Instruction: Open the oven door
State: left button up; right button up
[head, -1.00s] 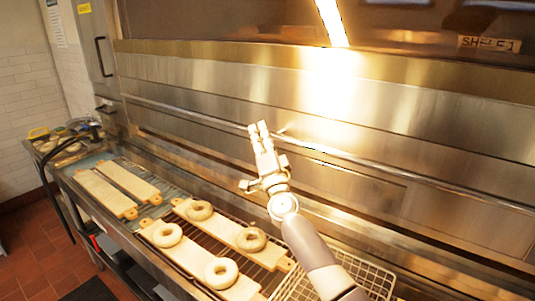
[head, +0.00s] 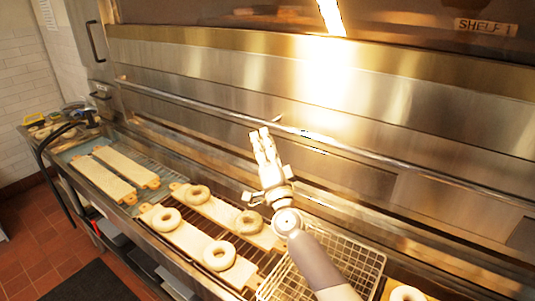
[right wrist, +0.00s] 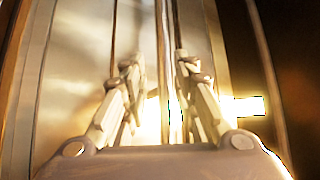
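The oven front is a wide steel face (head: 430,110) with a long horizontal handle rail (head: 400,166) across it. My right gripper (head: 262,132) points up at the rail, its fingertips beside or just below it in the head view. In the right wrist view the two fingers (right wrist: 158,75) stand apart with a gap between them. Long bright and dark lines run through that gap; I cannot tell whether one is the rail or whether the fingers touch it. My left gripper is not in view.
Below the oven is a counter with bagels (head: 219,255) on wooden boards (head: 195,236) over a rack. A wire basket (head: 350,262) stands under my right arm. Two empty boards (head: 125,165) lie further left. A vertical handle (head: 95,41) is at the upper left.

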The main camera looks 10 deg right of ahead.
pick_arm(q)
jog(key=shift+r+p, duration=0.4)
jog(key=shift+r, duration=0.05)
pick_arm(e)
jog(key=shift+v, duration=2.1)
jog(key=shift+r, duration=0.1)
